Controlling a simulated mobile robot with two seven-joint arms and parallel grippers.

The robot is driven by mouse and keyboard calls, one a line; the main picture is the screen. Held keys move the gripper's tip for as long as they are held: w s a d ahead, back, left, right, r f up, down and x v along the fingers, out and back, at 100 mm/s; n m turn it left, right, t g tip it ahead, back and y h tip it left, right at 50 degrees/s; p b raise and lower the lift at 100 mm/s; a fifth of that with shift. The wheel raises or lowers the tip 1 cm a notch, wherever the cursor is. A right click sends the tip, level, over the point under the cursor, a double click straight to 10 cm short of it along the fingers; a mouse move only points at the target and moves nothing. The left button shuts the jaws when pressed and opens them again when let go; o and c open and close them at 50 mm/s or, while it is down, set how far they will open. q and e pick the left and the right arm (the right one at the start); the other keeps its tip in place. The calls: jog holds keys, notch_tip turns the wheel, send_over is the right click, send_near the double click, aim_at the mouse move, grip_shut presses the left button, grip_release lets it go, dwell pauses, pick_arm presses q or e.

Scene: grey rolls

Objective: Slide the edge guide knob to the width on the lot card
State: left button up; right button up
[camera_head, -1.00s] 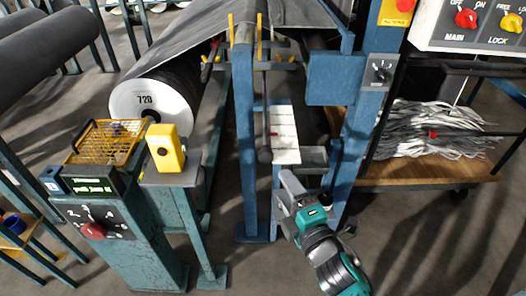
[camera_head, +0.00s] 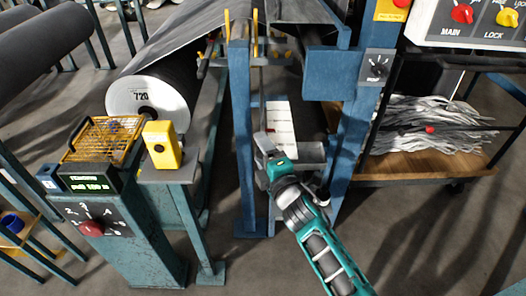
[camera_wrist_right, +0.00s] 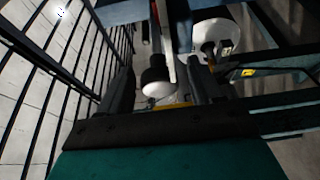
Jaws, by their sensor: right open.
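A thin vertical rod (camera_head: 262,92) hangs beside the blue post. The dark knob at its lower end is hidden behind my right gripper in the head view. A white panel with faint line marks (camera_head: 281,120) is just right of the rod. My right gripper (camera_head: 264,143) is at the rod's lower end. In the right wrist view its dark fingers (camera_wrist_right: 160,66) are apart, with a round black-and-white piece (camera_wrist_right: 157,80) between or beyond them; contact cannot be told. My left gripper is out of view.
A blue post (camera_head: 243,140) stands left of my gripper and another (camera_head: 350,140) right of it. A yellow box (camera_head: 162,146) and a console with a red knob (camera_head: 91,228) stand left. A cart of grey strips (camera_head: 420,125) is at right.

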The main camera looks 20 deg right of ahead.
jog(key=shift+c, duration=0.4)
grip_shut()
